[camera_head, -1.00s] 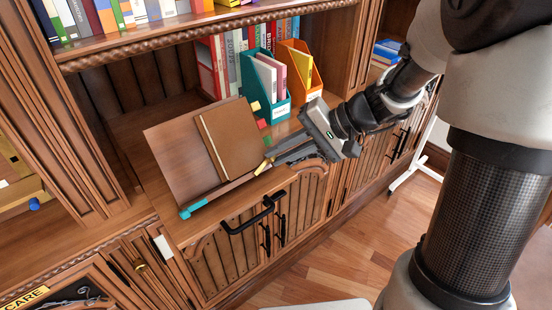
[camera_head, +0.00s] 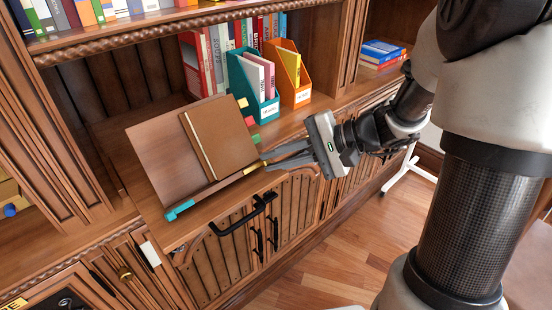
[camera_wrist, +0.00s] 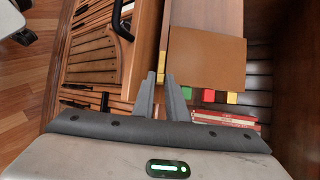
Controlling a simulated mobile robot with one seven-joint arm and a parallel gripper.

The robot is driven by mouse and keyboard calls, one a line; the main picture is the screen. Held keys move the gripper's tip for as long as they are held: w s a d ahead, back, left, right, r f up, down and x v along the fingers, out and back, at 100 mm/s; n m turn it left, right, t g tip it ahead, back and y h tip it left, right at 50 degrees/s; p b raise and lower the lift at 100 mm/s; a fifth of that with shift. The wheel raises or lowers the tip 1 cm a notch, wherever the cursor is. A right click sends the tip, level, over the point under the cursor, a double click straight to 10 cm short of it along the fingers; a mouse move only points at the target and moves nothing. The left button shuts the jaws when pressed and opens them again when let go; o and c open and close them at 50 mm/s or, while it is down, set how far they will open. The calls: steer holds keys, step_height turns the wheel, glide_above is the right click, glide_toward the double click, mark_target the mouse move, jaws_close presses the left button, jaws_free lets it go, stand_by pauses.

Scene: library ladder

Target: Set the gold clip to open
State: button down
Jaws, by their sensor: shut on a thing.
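The gold clip (camera_head: 253,168) is a small yellow piece at the right end of the front ledge of a sloping wooden book stand (camera_head: 160,160). It also shows in the wrist view (camera_wrist: 161,66), just beyond my fingertips. A brown book (camera_head: 222,138) leans on the stand. A teal clip (camera_head: 180,210) is at the ledge's left end. My gripper (camera_head: 264,162) reaches in from the right, its two grey fingers close together on the gold clip. The fingers show in the wrist view (camera_wrist: 158,78). The exact contact and the clip's angle are hard to make out.
The stand rests on a wooden cabinet top. Behind it are a teal file holder (camera_head: 252,90), an orange file holder (camera_head: 288,75) and a row of books (camera_head: 205,60). A black handle (camera_head: 243,215) sticks out from the cabinet front below the stand.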

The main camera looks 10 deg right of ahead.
steer(key=c, duration=1.8)
jaws_free()
steer(key=shift+o, duration=0.2)
steer(key=shift+r, duration=0.1)
